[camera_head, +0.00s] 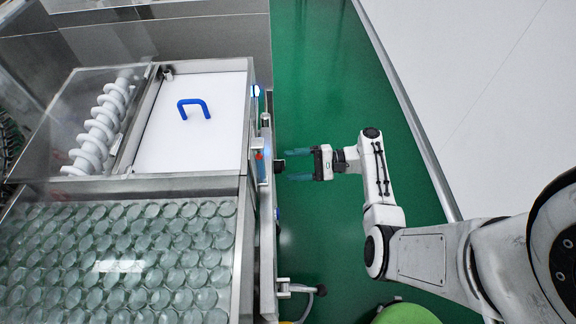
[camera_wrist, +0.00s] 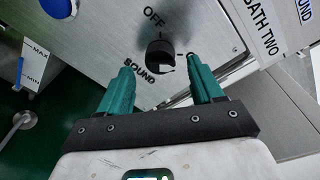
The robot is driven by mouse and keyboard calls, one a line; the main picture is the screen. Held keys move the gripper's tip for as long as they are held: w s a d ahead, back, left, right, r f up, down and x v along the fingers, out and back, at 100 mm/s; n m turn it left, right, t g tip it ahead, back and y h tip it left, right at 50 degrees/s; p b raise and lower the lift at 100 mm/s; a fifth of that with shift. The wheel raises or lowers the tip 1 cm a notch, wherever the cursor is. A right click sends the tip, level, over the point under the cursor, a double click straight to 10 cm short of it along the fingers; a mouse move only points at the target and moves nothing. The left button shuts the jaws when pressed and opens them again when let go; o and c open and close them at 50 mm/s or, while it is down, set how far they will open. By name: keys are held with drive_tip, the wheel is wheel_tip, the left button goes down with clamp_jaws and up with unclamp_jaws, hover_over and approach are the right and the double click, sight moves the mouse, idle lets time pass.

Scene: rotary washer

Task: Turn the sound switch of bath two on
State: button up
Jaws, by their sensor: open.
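The sound switch (camera_wrist: 160,57) of bath two is a black knob on a metal panel, with OFF printed on one side and SOUND on the other. A BATH TWO label (camera_wrist: 262,48) is on the panel to its right. My gripper (camera_wrist: 163,78) has two teal fingers, apart, pointing at the panel, with the knob in line with the gap between them. The fingers look short of the knob or just level with it; I cannot tell which. In the head view my gripper (camera_head: 298,165) is beside the machine's right side, with a small black knob (camera_head: 280,165) near it.
A blue button (camera_wrist: 58,7) is at the wrist view's top left, with a MAX/MIN gauge (camera_wrist: 33,66) below. In the head view, a tank with a white lid and blue handle (camera_head: 194,107) stands left. Green floor (camera_head: 318,70) separates the machine from a white surface (camera_head: 480,90).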

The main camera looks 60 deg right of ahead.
drive_tip(key=b+v, duration=0.1)
drive_tip(key=v, duration=0.7)
drive_tip(key=shift+s+d, duration=0.15)
drive_tip(key=s+a+f+n+g+h, duration=0.2)
drive_tip(key=s+a+f+n+g, duration=0.15)
drive_tip(key=a+g, duration=0.35)
drive_tip(key=s+a+f+n+g+h, duration=0.1)
drive_tip(key=s+a+f+n+g, duration=0.1)
drive_tip(key=a+f+n+g, duration=0.45)
drive_tip(key=s+a+r+n+t+h, duration=0.1)
drive_tip(key=s+a+r+n+h, duration=0.5)
drive_tip(key=r, duration=0.4)
drive_tip(key=shift+a+r+n+h, duration=0.3)
drive_tip(key=shift+n+h, duration=0.2)
drive_tip(key=shift+h, duration=0.3)
